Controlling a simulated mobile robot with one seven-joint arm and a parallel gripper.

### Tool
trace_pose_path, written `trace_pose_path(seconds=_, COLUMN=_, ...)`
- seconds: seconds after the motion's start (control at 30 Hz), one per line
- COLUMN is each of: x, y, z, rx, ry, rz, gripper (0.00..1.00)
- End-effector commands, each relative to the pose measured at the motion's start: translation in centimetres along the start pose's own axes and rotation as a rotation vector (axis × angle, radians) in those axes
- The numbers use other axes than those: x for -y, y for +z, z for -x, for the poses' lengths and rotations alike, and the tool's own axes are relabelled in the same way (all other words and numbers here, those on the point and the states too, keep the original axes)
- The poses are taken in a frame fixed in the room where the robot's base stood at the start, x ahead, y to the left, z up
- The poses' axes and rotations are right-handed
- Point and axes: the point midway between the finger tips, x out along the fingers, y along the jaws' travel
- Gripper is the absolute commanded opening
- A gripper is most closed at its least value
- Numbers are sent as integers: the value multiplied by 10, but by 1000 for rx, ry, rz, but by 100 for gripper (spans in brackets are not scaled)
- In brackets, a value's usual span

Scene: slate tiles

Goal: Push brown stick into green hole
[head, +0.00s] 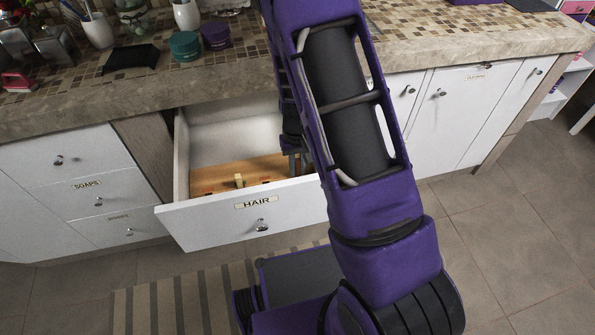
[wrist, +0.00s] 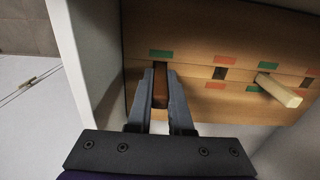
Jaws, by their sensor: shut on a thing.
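The brown stick (wrist: 160,88) is between the two fingers of my gripper (wrist: 161,71) in the wrist view; the fingers are shut on it. It points toward the wooden board (wrist: 190,30), just below a green mark (wrist: 161,53). I cannot tell whether its far end is inside a hole. A dark hole (wrist: 219,74) lies to the right between two red marks. In the head view my gripper (head: 298,166) is inside the open drawer above the board (head: 208,180); the brown stick cannot be made out there.
A pale stick (wrist: 280,91) stands up from the board, right of my gripper; it also shows in the head view (head: 239,181). The white HAIR drawer (head: 290,207) has walls close around. The countertop (head: 240,68) overhangs the drawer's back.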

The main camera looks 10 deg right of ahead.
Motion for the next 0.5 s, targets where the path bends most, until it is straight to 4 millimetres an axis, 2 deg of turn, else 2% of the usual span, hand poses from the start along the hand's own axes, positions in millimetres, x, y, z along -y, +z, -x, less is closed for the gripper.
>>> trace_pose_path(seconds=0.03, x=0, y=0, z=-10, rx=2, ry=1, rz=-1, gripper=0)
trace_pose_path(seconds=0.1, x=-1, y=0, z=-14, rx=0, ry=1, rz=0, gripper=0)
trace_pose_path(seconds=0.43, x=-1, y=0, z=-16, rx=1, ry=1, rz=0, gripper=0)
trace_pose_path(seconds=0.47, x=0, y=0, z=-17, rx=1, ry=1, rz=0, gripper=20)
trace_pose_path(seconds=0.5, x=0, y=0, z=-16, rx=0, ry=1, rz=0, gripper=28)
